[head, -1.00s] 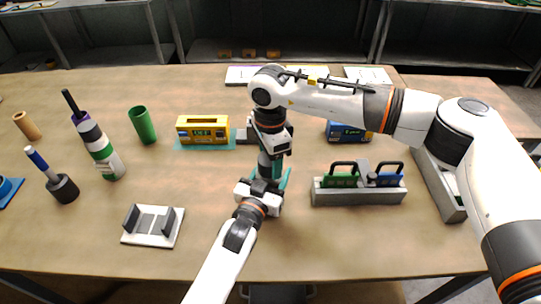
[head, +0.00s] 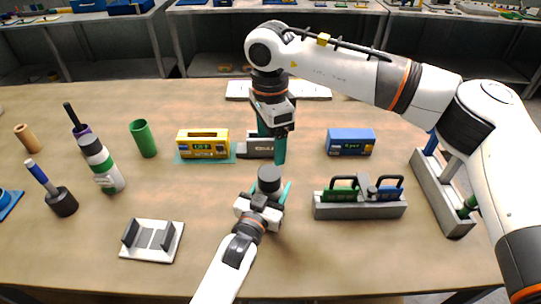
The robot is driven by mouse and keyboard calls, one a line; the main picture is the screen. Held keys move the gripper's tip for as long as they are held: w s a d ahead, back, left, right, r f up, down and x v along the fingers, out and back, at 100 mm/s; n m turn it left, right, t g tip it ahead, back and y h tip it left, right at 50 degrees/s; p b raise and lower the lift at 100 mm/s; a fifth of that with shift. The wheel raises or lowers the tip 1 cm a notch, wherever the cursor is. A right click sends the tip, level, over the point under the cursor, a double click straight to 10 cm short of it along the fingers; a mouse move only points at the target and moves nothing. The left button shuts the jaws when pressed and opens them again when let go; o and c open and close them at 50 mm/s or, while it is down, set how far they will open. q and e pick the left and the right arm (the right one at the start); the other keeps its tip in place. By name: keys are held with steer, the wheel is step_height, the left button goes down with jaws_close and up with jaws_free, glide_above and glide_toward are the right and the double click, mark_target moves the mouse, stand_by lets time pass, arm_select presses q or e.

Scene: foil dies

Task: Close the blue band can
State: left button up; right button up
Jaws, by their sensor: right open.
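My right gripper (head: 272,143) is open and empty. It points down just above and behind the can, apart from its top.
A yellow box (head: 203,144) and a blue box (head: 350,141) stand behind. A grey rack with green and blue pieces (head: 360,212) is at right, a white holder (head: 153,239) at front left. A bottle (head: 103,166) and green cup (head: 144,139) stand left.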

steer(key=shift+r, duration=0.9)
arm_select(q)
steer(key=o, duration=1.5)
arm_select(e)
steer(key=shift+f+b, duration=0.95)
arm_select(q)
steer(key=v, duration=1.2)
